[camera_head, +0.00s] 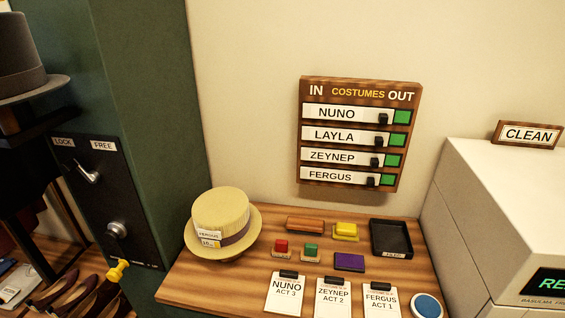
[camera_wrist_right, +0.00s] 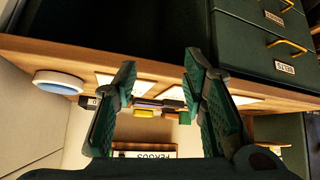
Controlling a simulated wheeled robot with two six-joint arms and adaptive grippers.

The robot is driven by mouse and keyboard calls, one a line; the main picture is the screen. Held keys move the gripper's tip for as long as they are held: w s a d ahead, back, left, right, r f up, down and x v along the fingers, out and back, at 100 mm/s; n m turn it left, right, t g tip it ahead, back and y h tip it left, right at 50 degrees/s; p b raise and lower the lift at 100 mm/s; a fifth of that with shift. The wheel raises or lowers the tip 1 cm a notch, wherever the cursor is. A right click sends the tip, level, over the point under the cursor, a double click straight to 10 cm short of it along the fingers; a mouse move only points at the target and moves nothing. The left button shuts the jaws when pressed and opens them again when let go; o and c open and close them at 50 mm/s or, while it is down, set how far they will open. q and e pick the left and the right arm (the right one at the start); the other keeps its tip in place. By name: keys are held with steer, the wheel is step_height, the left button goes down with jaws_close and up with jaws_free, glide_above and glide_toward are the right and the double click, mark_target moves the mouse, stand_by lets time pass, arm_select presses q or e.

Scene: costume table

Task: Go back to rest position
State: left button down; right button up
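My right gripper (camera_wrist_right: 160,75) shows in the right wrist view. Its two green fingers stand wide apart with nothing between the tips. Behind it, that view shows the wooden table edge, with pale cards and small coloured things seen from low down. Neither gripper shows in the head view, and my left gripper is in no view. The wooden table (camera_head: 190,286) in the head view is clear of both arms.
A straw hat (camera_head: 222,222) stands at the table's left, near a green cabinet (camera_head: 150,120). Coloured blocks, name cards (camera_head: 333,297) and a black tray (camera_head: 390,238) lie to its right. A costumes board (camera_head: 358,135) hangs above. A white machine (camera_head: 510,210) stands right.

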steer(key=s+d+m+g+h, duration=0.15)
steer(key=s+g, duration=0.25)
steer(key=s, duration=0.7)
steer(key=s+d+f+g, duration=0.1)
steer(key=d+f, duration=0.1)
steer(key=f, duration=0.8)
steer(key=s+d+f+g, duration=0.1)
steer(key=s+f, duration=0.1)
steer(key=f, duration=0.9)
steer(key=s+f+g, duration=0.1)
steer(key=s+f, duration=1.1)
steer(key=s, duration=0.1)
steer(key=shift+s+d, duration=0.3)
steer(key=shift+d, duration=0.05)
